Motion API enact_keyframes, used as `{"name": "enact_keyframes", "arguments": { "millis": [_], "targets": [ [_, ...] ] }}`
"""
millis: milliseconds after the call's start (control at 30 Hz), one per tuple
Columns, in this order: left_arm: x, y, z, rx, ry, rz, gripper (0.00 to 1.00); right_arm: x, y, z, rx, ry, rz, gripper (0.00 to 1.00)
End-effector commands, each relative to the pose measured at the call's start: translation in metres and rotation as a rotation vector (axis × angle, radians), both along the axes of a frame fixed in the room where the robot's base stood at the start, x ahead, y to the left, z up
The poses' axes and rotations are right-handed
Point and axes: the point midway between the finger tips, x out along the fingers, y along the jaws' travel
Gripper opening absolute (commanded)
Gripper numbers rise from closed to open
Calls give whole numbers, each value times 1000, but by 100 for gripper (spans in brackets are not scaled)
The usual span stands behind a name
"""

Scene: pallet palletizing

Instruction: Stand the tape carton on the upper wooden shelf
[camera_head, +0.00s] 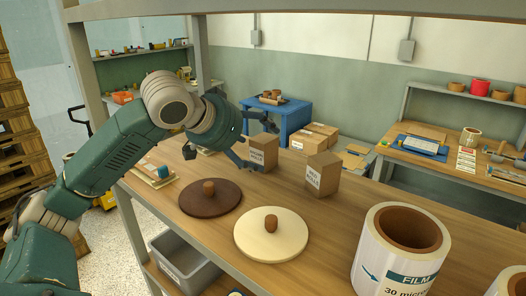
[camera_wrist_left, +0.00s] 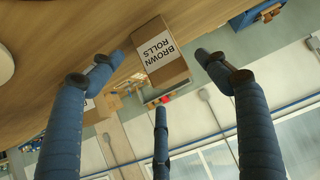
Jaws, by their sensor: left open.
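A small brown carton (camera_head: 266,150) labelled BROWN ROLLS stands upright on the wooden shelf (camera_head: 325,236), near its back edge. In the left wrist view this carton (camera_wrist_left: 165,62) is between the spread fingers. My left gripper (camera_head: 256,144) is open at the carton, with fingers on either side; gaps show in the wrist view, so it is not clasped. A second carton (camera_head: 322,176) with a label that may read RED ROLLS stands upright to its right. I cannot tell which carton the task means. My right gripper is out of view.
A dark brown disc (camera_head: 215,202) and a cream disc (camera_head: 255,238), each with a knob, lie in front of the cartons. A large film roll (camera_head: 385,265) stands at the right. A grey bin (camera_head: 180,259) sits below. A grey beam (camera_head: 350,10) runs overhead.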

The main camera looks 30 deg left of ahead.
Motion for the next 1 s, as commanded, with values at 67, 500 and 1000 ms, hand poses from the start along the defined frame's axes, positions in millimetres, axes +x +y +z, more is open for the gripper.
{"name": "enact_keyframes", "arguments": {
  "millis": [67, 500, 1000],
  "targets": [
    [-15, 2, 10, 5, -4, 2, 76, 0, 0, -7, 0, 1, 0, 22],
    [-62, 5, 47, 1, -1, 2, 76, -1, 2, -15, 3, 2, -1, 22],
    [-62, 5, 48, 1, -1, 1, 76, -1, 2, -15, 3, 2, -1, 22]
  ]
}}
